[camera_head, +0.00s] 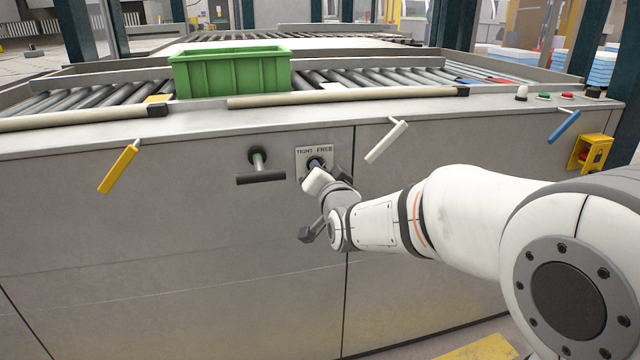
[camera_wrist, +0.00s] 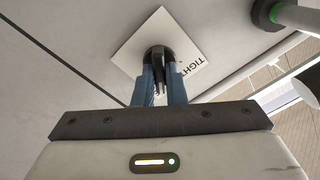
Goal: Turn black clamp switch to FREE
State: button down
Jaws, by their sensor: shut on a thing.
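The black clamp switch (camera_wrist: 158,60) sits on a white label plate in the wrist view. "TIGHT" is readable there, while my fingers cover the other word. In the head view the plate (camera_head: 314,152) reads "TIGHT FREE" on the grey cabinet front. My gripper (camera_wrist: 160,78) has its two blue-grey fingers closed on the black switch. In the head view my gripper (camera_head: 318,168) is at the plate and hides most of the switch. I cannot tell for certain which word the switch points to.
A black T-handle (camera_head: 260,177) sticks out left of the plate. A white lever (camera_head: 386,141) is close on the right, a yellow lever (camera_head: 118,168) further left and a blue lever (camera_head: 563,126) far right. A green crate (camera_head: 230,74) stands on the rollers above.

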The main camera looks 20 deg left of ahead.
jog(key=shift+f+m+b, duration=0.1)
jog(key=shift+m+b, duration=0.4)
jog(key=shift+m, duration=0.1)
jog(key=c, duration=1.5)
grip_release()
jog(key=p+v, duration=0.1)
jog(key=v, duration=0.7)
jog(key=shift+a, duration=0.1)
